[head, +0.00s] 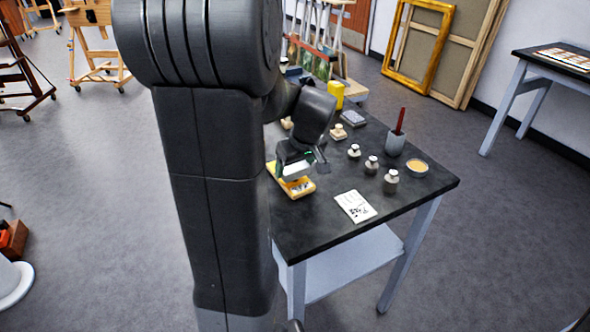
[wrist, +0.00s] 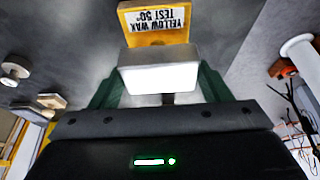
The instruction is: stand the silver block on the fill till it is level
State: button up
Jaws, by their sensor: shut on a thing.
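My gripper (wrist: 160,88) is shut on the silver block (wrist: 160,76), with a green finger on each side of it. The block has a bright near face and a greyer top face. Beyond it in the wrist view is a yellow piece (wrist: 157,37) with a label reading "YELLOW WAX TEST 50°", upside down. In the head view my gripper (head: 297,163) is over the yellow piece (head: 303,193) near the table's left edge. The block hides part of the yellow piece, and I cannot tell whether they touch. I cannot make out the fill.
On the dark table (head: 420,190) stand several small weights, including one (head: 390,180) on the right. A printed card (head: 355,206) lies near the front. A grey cup (head: 395,144) with a red stick and a shallow dish (head: 417,167) stand at right. The front right corner is clear.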

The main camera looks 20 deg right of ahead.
jog(key=shift+f, duration=0.8)
jog(key=shift+f, duration=0.15)
jog(key=o, duration=1.2)
jog(key=shift+c, duration=0.2)
jog(key=shift+d+r, duration=0.1)
jog(key=shift+r, duration=0.45)
jog(key=v, duration=1.1)
jog(key=shift+p, duration=0.35)
jog(key=shift+s+r, duration=0.1)
jog(key=shift+r, duration=0.1)
